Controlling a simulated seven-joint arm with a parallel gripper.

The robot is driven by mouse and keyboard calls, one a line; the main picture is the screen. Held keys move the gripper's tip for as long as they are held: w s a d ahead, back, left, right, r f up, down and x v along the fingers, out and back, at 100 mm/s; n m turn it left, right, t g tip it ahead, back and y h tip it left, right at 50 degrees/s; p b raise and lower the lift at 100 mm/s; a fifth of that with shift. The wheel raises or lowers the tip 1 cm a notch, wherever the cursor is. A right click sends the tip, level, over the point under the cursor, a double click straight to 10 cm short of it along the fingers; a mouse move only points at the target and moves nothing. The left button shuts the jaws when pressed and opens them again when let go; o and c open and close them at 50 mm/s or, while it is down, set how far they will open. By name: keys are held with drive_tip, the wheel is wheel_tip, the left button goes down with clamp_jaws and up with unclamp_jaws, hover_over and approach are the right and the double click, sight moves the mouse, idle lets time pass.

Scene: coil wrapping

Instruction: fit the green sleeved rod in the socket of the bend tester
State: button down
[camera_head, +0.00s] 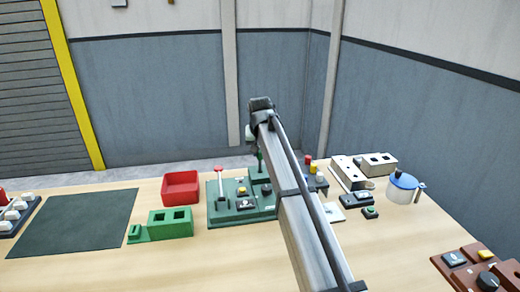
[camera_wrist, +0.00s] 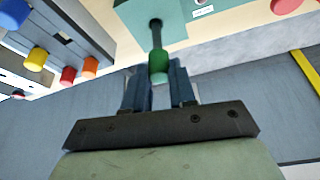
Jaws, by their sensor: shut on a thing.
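My gripper (camera_wrist: 159,76) is shut on the green sleeved rod (camera_wrist: 158,62), with one finger on each side of the green sleeve. The rod's dark shaft runs from the sleeve to a dark round hole, the socket (camera_wrist: 155,22), in a green block of the bend tester. The shaft's tip meets the hole; how deep it sits I cannot tell. In the head view the green bend tester (camera_head: 222,215) stands mid-table, with a red-knobbed lever and a yellow button. The rod (camera_head: 260,158) shows as a thin green upright below my wrist; my fingers are mostly hidden there.
A red bin (camera_head: 181,188) and a green block with openings (camera_head: 170,224) stand left of the tester, beside a dark mat (camera_head: 75,222). To the right are a beige block (camera_head: 347,171), a white jug (camera_head: 402,190) and a brown control box (camera_head: 470,262). The front table is clear.

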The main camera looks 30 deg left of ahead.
sight(260, 158)
drive_tip(key=shift+f, duration=2.4)
drive_tip(key=c, duration=0.8)
unclamp_jaws()
drive_tip(key=shift+c, duration=0.2)
drive_tip(key=v, duration=1.4)
drive_tip(key=shift+f, duration=0.15)
